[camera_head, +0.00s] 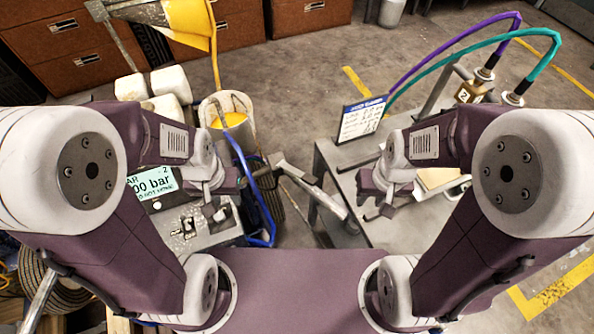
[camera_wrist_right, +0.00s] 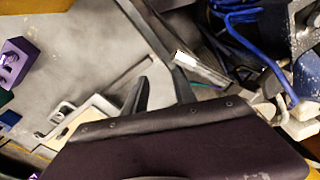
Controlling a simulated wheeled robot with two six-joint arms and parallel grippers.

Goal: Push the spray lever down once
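The line striper (camera_head: 205,238) stands at the left in the head view, its lit display (camera_head: 153,184) reading "00 bar" at the visible end. A pale metal bar (camera_head: 312,190) slants between the machine and the grey table; it may be the spray lever, but I cannot tell for sure. My right gripper (camera_head: 354,192) is open and empty, just right of this bar. In the right wrist view its dark fingers (camera_wrist_right: 161,92) stand apart, with a pale bar end (camera_wrist_right: 202,68) beyond them. My left gripper (camera_head: 234,187) is over the machine's right side; its fingers are hard to make out.
A grey table (camera_head: 330,158) at the right bears a small sign (camera_head: 361,119) and a numbered brass block (camera_head: 469,92) by purple and teal hoses. A bucket with yellow paint (camera_head: 240,103) and a blue hose (camera_head: 268,225) are by the machine.

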